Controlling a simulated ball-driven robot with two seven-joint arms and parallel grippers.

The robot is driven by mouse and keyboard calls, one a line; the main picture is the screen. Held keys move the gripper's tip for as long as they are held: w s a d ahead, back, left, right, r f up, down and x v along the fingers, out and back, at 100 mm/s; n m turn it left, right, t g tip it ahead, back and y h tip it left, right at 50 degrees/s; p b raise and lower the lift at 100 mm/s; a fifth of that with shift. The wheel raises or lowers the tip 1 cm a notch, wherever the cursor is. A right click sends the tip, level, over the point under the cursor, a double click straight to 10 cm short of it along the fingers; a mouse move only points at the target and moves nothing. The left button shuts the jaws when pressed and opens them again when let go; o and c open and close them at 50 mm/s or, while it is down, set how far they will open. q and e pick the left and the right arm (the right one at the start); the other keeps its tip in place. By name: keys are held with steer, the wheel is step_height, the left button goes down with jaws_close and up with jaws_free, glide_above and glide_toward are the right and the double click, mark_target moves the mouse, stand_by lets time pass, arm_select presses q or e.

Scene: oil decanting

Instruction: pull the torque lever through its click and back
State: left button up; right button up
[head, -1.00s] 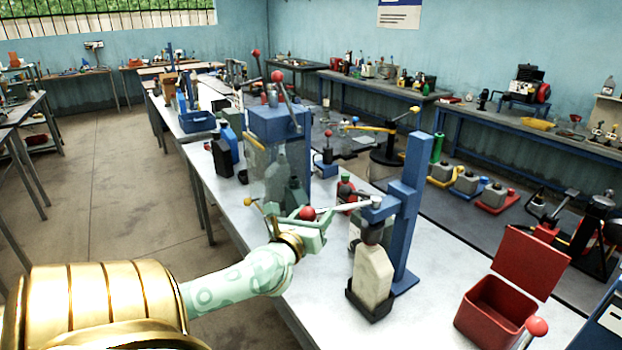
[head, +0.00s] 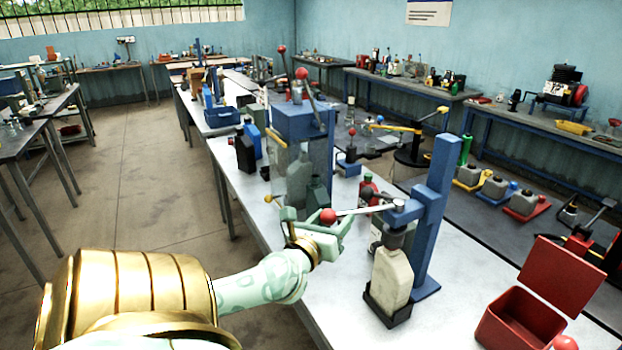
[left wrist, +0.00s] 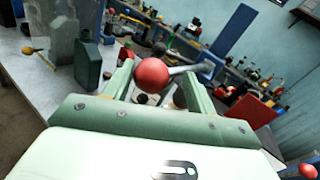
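The torque lever is a thin silver bar (head: 362,210) with a red ball (head: 328,216) at its left end. Its other end meets a blue post (head: 432,215). A cream bottle (head: 392,277) with a dark cap stands in a black holder beneath that end. My left gripper (head: 320,220) is open, its pale green fingers on either side of the ball. In the left wrist view the red ball (left wrist: 152,75) sits between the fingers, with a visible gap beside it; contact cannot be told. My right gripper is not in view.
A blue press box (head: 300,125) with its own red-knobbed lever stands behind the gripper. A dark green bottle (left wrist: 88,65) is close to the left finger. A red open box (head: 520,325) stands at the bench's front right.

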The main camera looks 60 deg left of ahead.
arm_select(q)
steer(key=v, duration=1.4)
steer(key=shift+s+d+r, duration=0.2)
steer(key=shift+d+r, duration=0.05)
